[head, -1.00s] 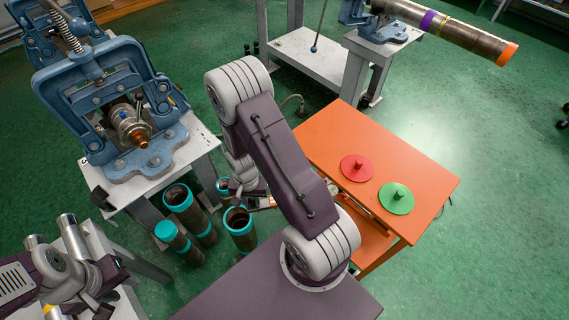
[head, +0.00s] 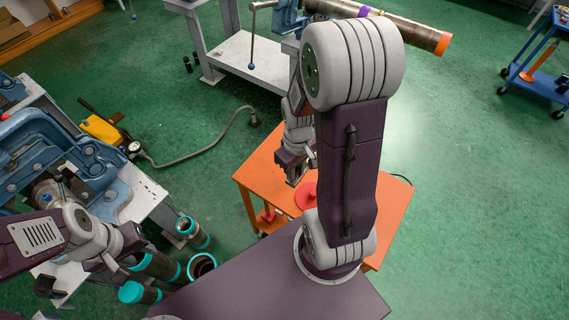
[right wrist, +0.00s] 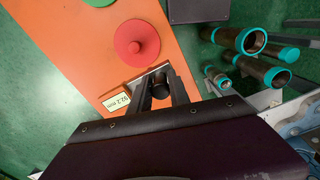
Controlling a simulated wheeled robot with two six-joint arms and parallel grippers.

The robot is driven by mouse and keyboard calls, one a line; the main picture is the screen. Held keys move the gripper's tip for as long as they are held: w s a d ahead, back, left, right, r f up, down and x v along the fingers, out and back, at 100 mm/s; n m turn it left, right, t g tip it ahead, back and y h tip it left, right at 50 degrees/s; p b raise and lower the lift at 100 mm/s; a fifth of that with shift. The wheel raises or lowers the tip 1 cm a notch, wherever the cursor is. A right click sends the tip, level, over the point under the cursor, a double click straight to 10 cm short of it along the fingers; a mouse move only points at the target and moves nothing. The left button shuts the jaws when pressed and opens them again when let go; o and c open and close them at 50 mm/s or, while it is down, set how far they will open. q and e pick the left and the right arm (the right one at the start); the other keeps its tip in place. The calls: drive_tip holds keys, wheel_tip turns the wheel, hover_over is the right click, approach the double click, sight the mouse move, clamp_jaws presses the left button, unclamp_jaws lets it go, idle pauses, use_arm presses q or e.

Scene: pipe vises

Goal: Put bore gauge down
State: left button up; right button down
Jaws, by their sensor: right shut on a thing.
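My right gripper (head: 292,172) is above the left part of the orange table (head: 258,175). In the right wrist view the right gripper (right wrist: 157,80) is shut on the bore gauge (right wrist: 160,90), seen as a dark round body between the fingers. A pale readout marked 92.2 mm (right wrist: 118,100) shows beside the left finger. The gauge's lower end is hidden, so I cannot tell if it touches the table. My left gripper (head: 118,258) is at the left, by the near vise stand; its fingers are too unclear to tell their state.
A red disc with a knob (right wrist: 136,43) lies on the table close to the right gripper; a green disc (right wrist: 82,25) is beyond it. Teal-ended pipes (head: 200,266) stand on the floor at the left. A blue vise (head: 60,150) is on its stand.

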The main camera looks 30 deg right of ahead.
drive_tip(key=shift+a, duration=0.15)
drive_tip(key=w+a+f, duration=0.1)
drive_tip(key=w+f, duration=0.2)
drive_tip(key=w+a+f, duration=0.2)
drive_tip(key=w+f, duration=0.2)
drive_tip(key=w+a+f, duration=0.2)
drive_tip(key=w+f, duration=0.1)
drive_tip(key=shift+w+f, duration=0.15)
drive_tip(key=shift+f, duration=0.1)
drive_tip(key=shift+w+f, duration=0.15)
drive_tip(key=shift+f, duration=0.1)
drive_tip(key=shift+a, duration=0.1)
drive_tip(key=shift+f, duration=0.15)
drive_tip(key=c, duration=1.2)
unclamp_jaws()
drive_tip(key=shift+c, duration=0.2)
